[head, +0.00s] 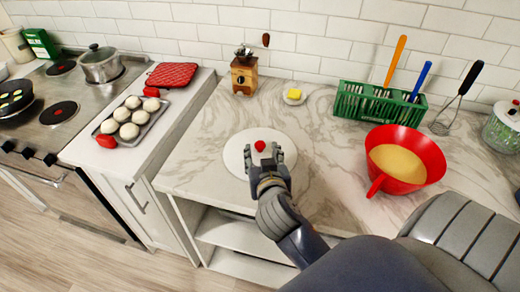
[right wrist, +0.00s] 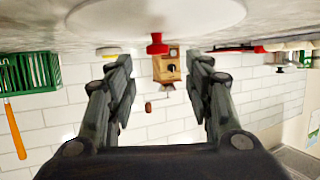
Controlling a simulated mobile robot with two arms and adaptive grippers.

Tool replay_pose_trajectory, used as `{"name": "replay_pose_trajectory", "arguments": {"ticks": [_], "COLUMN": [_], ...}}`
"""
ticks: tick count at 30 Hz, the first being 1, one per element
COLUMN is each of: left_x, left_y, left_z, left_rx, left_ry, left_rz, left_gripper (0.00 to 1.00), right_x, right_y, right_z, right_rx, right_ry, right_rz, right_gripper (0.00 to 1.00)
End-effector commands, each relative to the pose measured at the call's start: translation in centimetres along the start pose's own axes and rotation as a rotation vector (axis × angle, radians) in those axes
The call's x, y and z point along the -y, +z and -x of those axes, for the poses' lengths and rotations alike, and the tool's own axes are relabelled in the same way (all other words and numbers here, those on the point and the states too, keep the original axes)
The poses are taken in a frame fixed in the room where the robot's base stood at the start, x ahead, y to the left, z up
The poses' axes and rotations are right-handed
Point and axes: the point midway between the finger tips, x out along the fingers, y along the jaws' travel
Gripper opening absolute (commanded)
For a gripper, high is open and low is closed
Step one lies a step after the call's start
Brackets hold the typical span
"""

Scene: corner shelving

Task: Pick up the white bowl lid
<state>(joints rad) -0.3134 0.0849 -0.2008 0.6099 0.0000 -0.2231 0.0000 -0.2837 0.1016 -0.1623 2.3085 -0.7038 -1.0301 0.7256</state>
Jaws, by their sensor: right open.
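The white bowl lid (head: 235,153) is a round white disc with a red knob (head: 260,146), lying on the marble counter. In the right wrist view, which is upside down, the lid (right wrist: 155,14) fills the top and its red knob (right wrist: 157,45) shows between the fingers' lines. My right gripper (head: 263,155) is open over the near part of the lid, its fingertips on either side of the knob. In the wrist view the right gripper (right wrist: 160,68) has nothing between its fingers; whether they are level with the knob is unclear. My left gripper is not in view.
A red bowl (head: 433,150) of yellowish liquid stands right of the lid, near a green basket (head: 350,101) with utensils. Left are a bun tray (head: 153,127) and a stove (head: 62,88). Counter around the lid is clear.

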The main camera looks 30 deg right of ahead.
Motion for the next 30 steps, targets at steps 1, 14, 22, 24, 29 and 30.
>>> {"name": "replay_pose_trajectory", "arguments": {"ticks": [1,14,22,24,29,30], "left_x": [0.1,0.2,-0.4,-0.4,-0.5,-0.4], "left_y": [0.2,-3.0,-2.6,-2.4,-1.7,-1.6], "left_z": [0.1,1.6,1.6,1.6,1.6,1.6], "left_rx": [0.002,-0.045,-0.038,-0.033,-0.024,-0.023], "left_ry": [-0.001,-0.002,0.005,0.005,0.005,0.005], "left_rz": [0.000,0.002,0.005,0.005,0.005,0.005], "left_gripper": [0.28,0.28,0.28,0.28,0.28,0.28], "right_x": [0.0,-0.2,-0.2,-0.2,-0.2,-0.2], "right_y": [-0.1,0.4,0.5,0.6,0.6,0.6], "right_z": [-0.3,-4.8,-5.4,-5.3,-5.3,-5.3], "right_rx": [-0.001,0.000,0.000,0.001,0.001,0.001], "right_ry": [0.000,-0.001,-0.001,-0.001,-0.001,-0.001], "right_rz": [0.001,0.002,0.001,0.001,0.001,0.001], "right_gripper": [0.47,0.47,0.47,0.45,0.09,0.02]}}
